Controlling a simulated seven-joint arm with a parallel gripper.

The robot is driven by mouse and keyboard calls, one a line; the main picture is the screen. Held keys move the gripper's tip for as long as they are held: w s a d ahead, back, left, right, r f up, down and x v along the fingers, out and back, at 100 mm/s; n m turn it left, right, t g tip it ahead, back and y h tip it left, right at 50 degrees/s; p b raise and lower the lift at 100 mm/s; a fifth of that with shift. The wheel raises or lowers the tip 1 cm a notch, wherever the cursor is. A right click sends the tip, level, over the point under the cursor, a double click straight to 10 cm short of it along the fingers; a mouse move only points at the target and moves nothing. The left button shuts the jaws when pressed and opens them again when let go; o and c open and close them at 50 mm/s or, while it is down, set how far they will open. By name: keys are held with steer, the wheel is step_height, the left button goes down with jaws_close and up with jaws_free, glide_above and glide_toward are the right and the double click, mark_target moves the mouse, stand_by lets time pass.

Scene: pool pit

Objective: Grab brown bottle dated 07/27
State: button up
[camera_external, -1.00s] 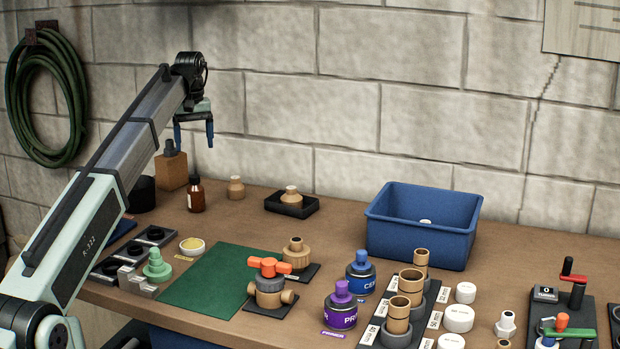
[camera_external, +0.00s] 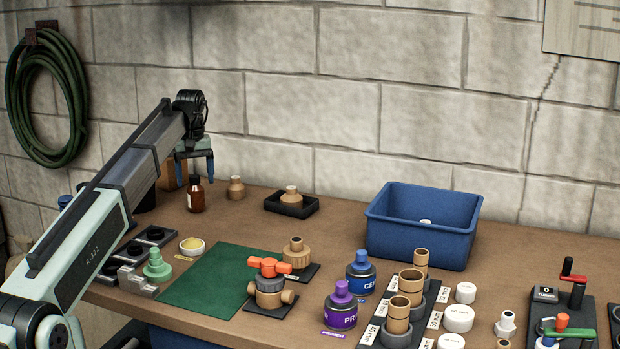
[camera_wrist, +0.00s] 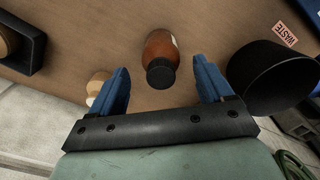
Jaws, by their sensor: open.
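A brown bottle (camera_external: 196,196) with a black cap stands upright on the bench at the back left. In the wrist view the same bottle (camera_wrist: 161,52) lies between the two blue fingers, seen from above with its cap toward me. A pale label shows at its edge, but no date can be read. My gripper (camera_external: 194,171) is open, just above and around the bottle's top in the outside view; the wrist view shows my gripper (camera_wrist: 164,92) with gaps on both sides of the cap. I cannot tell how far the fingertips reach down along it.
A tan fitting (camera_external: 236,188) stands close to the right of the bottle. A black round bin (camera_wrist: 270,78) beside a WASTE label (camera_wrist: 285,34) is close to the other finger. A black tray (camera_external: 291,204) with a tan fitting is further right. The stone wall is behind.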

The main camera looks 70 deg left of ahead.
mark_target(192, 187)
steer(key=shift+s+f, duration=0.1)
steer(key=shift+f, duration=1.75)
steer(key=c, duration=1.2)
